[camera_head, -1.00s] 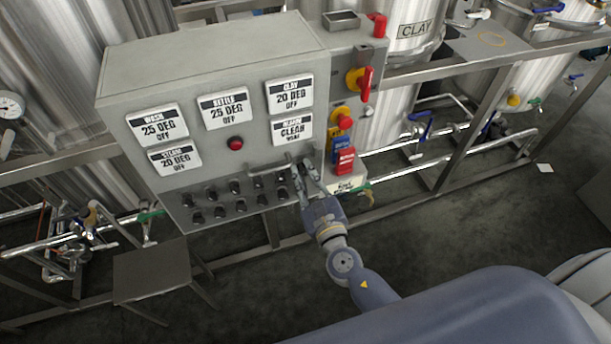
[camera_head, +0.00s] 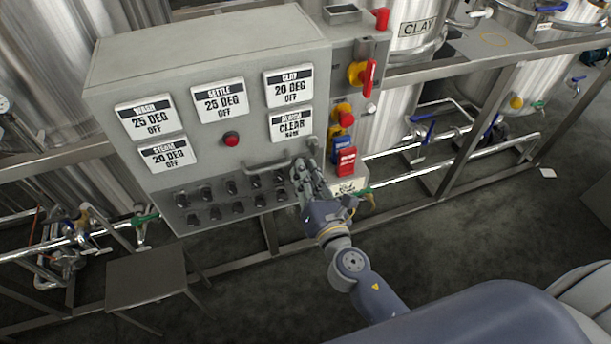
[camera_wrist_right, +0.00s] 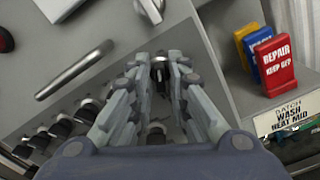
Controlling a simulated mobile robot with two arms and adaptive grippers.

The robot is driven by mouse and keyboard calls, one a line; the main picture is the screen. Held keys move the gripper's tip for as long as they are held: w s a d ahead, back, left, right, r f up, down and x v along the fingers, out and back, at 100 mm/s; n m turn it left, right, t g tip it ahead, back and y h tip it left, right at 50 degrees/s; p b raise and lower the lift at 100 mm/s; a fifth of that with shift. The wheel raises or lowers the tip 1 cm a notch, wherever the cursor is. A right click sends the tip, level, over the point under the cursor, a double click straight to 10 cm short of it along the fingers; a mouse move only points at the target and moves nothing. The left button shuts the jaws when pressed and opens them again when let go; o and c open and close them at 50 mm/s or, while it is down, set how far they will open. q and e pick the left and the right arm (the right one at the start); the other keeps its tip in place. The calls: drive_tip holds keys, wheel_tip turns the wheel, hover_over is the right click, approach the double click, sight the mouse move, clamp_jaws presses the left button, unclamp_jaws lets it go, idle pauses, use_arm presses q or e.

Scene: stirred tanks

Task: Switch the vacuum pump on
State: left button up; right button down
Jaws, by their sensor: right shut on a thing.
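A grey control panel (camera_head: 222,150) carries two rows of small black rotary switches (camera_head: 231,187). No readable label tells which switch belongs to the vacuum pump. My right gripper (camera_head: 305,170) is at the right end of these rows, its fingers pointing at the panel face. In the right wrist view my right gripper (camera_wrist_right: 159,65) is shut on one small dark switch (camera_wrist_right: 160,78), which is partly hidden between the fingers. Another switch (camera_wrist_right: 156,132) shows below it, between the fingers. In the head view the gripper hides the switches at that end. My left gripper is not in view.
A metal bar handle (camera_wrist_right: 75,70) and a light grey knob (camera_wrist_right: 150,8) sit close to the gripper. A red push button (camera_head: 231,139) and several display plates (camera_head: 219,102) are above.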

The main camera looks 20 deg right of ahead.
drive_tip(key=shift+m, duration=0.4)
drive_tip(key=c, duration=1.7)
unclamp_jaws()
drive_tip(key=s, duration=1.2)
drive_tip(key=shift+d, duration=0.25)
